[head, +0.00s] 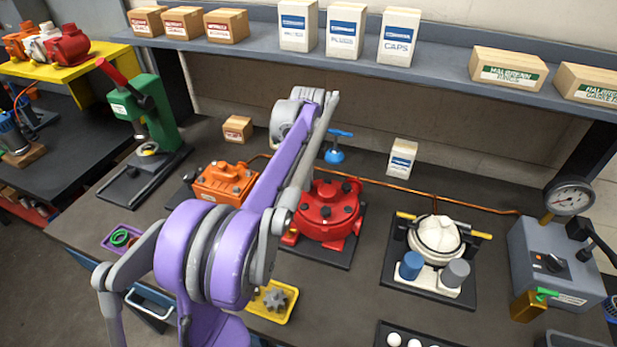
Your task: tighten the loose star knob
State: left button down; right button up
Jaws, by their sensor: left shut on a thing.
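My left arm (275,170) reaches in over the bench, its wrist (300,108) above the back part between the orange motor and the red motor. The fingertips of my left gripper are hidden behind the arm links, so what is between them does not show. A red round motor (325,212) with dark bolt heads or knobs on its lid stands on a dark plate, its left side covered by my arm. An orange motor (226,184) with dark knobs is left of it. A grey star-shaped part (277,299) lies in a yellow tray (291,313). My right gripper is not in view.
A white motor (436,238) with blue and grey cylinders stands at the right. A gauge box (556,262) is at the far right, a green press (152,112) at the left. A copper pipe (465,206) runs behind. The bench between the red and white motors is clear.

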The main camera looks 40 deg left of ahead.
pick_arm(q)
jog(key=shift+a+r+m, duration=0.1)
jog(key=shift+m, duration=0.5)
jog(key=c, duration=0.6)
grip_release()
notch_tip(320, 180, up, 11)
jog(key=shift+f+p, duration=0.15)
jog(key=shift+p, duration=0.25)
